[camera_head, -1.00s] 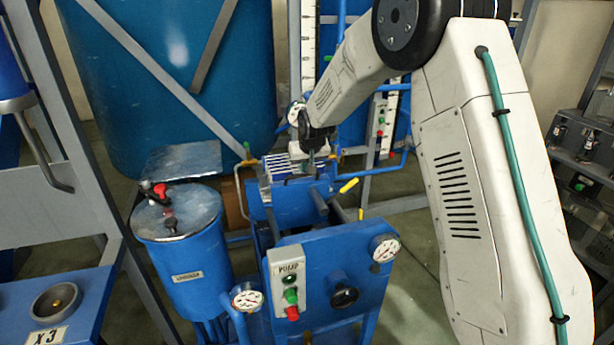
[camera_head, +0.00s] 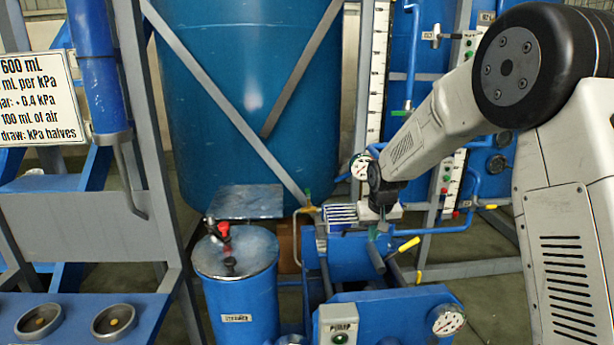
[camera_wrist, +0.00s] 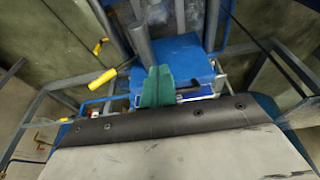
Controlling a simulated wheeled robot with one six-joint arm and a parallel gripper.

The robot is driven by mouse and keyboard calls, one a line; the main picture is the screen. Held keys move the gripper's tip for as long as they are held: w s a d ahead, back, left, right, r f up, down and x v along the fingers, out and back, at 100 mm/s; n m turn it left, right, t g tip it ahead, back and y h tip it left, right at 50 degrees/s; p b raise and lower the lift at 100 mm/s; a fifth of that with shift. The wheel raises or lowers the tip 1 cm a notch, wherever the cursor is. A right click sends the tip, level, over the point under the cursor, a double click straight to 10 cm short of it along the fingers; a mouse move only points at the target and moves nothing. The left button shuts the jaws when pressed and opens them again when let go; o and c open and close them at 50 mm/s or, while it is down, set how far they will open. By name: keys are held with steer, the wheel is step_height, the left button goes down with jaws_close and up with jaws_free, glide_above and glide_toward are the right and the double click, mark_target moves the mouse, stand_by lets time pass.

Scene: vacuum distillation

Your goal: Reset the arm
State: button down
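My gripper (camera_head: 378,234) is at the end of my white arm, which reaches in from the right in the head view. It hangs close to the blue pump unit (camera_head: 345,257), near a striped blue-and-white block (camera_head: 342,217). In the wrist view its green fingers (camera_wrist: 155,86) are together with nothing visible between them. A blue surface (camera_wrist: 187,60) lies behind the fingertips. Whether the gripper touches the unit cannot be told.
A blue canister (camera_head: 240,290) with a metal lid stands left of the unit. Yellow-ended handles (camera_head: 409,244) stick out at the right. A large blue tank (camera_head: 255,100) and a ruled column (camera_head: 376,75) stand behind. A frame with round holders (camera_head: 114,321) is at left.

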steer(key=s+r, duration=0.5)
steer(key=s, duration=1)
steer(key=s+d+r+g, duration=0.1)
steer(key=s+r, duration=0.4)
steer(key=s, duration=1)
steer(key=s+d+r, duration=0.1)
steer(key=s+r, duration=0.5)
steer(key=s, duration=0.9)
steer(key=shift+g, duration=0.3)
